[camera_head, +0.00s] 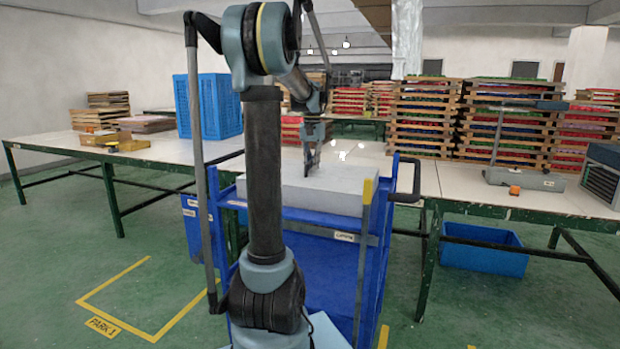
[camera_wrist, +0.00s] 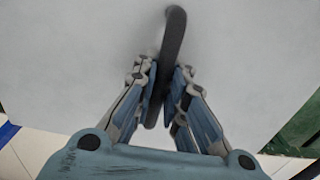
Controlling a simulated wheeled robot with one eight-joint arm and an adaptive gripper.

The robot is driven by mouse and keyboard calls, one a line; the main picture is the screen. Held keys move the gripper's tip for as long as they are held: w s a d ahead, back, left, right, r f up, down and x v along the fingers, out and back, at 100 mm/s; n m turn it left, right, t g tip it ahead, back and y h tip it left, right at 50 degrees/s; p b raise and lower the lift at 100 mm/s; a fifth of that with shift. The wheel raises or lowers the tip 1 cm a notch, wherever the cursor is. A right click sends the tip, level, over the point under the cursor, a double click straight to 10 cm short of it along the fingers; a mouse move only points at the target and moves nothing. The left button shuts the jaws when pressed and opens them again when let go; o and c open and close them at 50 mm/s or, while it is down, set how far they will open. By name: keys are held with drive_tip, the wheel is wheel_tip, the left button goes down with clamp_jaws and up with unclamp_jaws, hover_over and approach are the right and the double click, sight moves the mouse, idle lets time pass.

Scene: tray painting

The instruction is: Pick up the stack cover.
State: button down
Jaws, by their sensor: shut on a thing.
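The stack cover (camera_head: 335,194) is a flat, light grey lid lying on top of the blue cart (camera_head: 337,262). It fills most of the wrist view as a pale surface (camera_wrist: 85,60). Its dark bar handle (camera_wrist: 173,38) stands up between my fingers. My gripper (camera_wrist: 163,98) is shut on this handle, one finger on each side. In the head view my gripper (camera_head: 311,165) points down at the middle of the cover. I cannot tell whether the cover is touching the cart all round.
White-topped tables (camera_head: 440,178) stand behind and to both sides of the cart. A blue crate (camera_head: 208,106) is at the left. Stacks of wooden trays (camera_head: 427,118) stand at the back. A yellow-marked bay (camera_head: 147,297) on the floor at the left is empty.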

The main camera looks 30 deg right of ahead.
drive_tip(key=shift+r, duration=0.1)
wheel_tip(320, 180, up, 18)
idle(0.5)
drive_tip(key=shift+r, duration=0.2)
idle(0.3)
idle(0.4)
